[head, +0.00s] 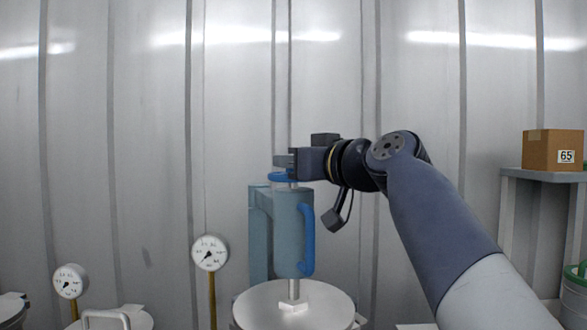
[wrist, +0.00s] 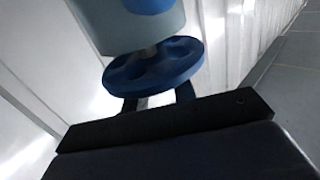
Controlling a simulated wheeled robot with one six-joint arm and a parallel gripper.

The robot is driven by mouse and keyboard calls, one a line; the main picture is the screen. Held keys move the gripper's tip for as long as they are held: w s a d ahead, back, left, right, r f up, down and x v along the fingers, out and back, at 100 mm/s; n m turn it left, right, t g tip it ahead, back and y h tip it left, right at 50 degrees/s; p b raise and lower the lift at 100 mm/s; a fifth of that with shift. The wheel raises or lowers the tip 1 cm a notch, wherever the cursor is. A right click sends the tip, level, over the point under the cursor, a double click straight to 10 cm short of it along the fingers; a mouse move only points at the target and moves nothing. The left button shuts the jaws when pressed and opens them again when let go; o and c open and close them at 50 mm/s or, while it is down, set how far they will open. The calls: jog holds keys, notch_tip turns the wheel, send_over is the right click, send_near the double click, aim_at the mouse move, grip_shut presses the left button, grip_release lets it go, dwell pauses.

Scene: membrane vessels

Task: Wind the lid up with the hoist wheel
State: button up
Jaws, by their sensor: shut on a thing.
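The hoist wheel (head: 281,177) is a small blue disc on top of the blue-grey hoist body (head: 291,228). It also shows in the wrist view as a round blue wheel (wrist: 152,68) with hollows in its face. My gripper (head: 284,162) is shut on the wheel from above right, its two dark fingers (wrist: 158,100) at the wheel's edge. The hoist has a blue handle (head: 307,240) on its right side. Below it, a short metal rod joins a grey round lid (head: 262,303). Whether the lid is raised off its vessel cannot be seen.
Two white dial gauges (head: 209,253) and (head: 70,281) stand on brass stems at the left. Another lid with a handle (head: 106,318) is at the lower left. A cardboard box (head: 553,150) sits on a shelf (head: 541,174) at right. A ribbed metal wall is close behind.

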jog(key=shift+f+n+g+y+b, duration=0.2)
jog(key=shift+n+g+y+b, duration=0.1)
jog(key=shift+n+g+y, duration=0.25)
jog(key=o, duration=1)
jog(key=shift+s+r, duration=0.1)
jog(key=shift+r, duration=0.05)
jog(key=shift+c, duration=0.2)
jog(key=v, duration=1)
jog(key=shift+s+d+b, duration=0.25)
jog(key=shift+d+b, duration=0.05)
jog(key=shift+b, duration=0.05)
